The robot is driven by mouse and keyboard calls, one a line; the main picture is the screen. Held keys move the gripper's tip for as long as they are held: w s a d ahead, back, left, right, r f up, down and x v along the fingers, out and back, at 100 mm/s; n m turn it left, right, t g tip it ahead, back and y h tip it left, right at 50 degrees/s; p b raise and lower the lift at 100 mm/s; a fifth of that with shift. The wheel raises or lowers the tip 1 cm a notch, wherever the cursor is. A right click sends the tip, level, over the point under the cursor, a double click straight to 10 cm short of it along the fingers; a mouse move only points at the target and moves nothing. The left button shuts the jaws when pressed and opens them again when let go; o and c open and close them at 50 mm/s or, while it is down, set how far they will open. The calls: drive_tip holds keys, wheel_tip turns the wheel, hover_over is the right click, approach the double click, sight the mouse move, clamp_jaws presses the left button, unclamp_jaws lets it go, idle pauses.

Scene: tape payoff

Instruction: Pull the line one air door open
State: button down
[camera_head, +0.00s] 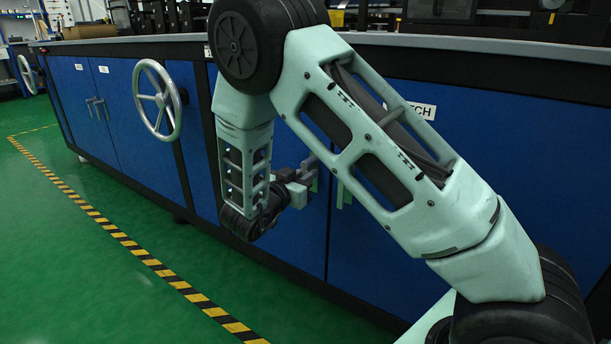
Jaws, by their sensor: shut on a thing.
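My gripper (307,170) is at the front of a long blue cabinet, below the bend of my arm. It is shut on what looks like a vertical door handle on a blue door (300,235); my fingers and wrist hide most of that handle. The door looks flush with the cabinet front. A second pale handle (340,194) stands just right of it, across a dark seam, with my arm partly over it. A white label (422,108) at upper right is partly covered by my arm; only its end, "CH", reads. I cannot read a line one air label.
A silver handwheel (157,100) sticks out from the cabinet at left. Two more blue doors (85,130) with small labels and paired handles are farther left. Green floor (70,270) with a yellow and black stripe (150,262) is clear in front.

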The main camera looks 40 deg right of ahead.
sight(305, 157)
drive_tip(key=shift+w+a+r+m+b, duration=0.15)
drive_tip(key=shift+w+r+m+b, duration=0.3)
drive_tip(key=shift+m, duration=2.35)
drive_tip(key=shift+w+a+r+m+b, duration=0.2)
drive_tip(key=shift+w+r+m+b, duration=0.25)
drive_tip(key=shift+m, duration=2.35)
drive_tip(key=shift+w+a+r+m+b, duration=0.15)
drive_tip(key=shift+w+r+m+b, duration=0.25)
drive_tip(key=shift+m, duration=2.4)
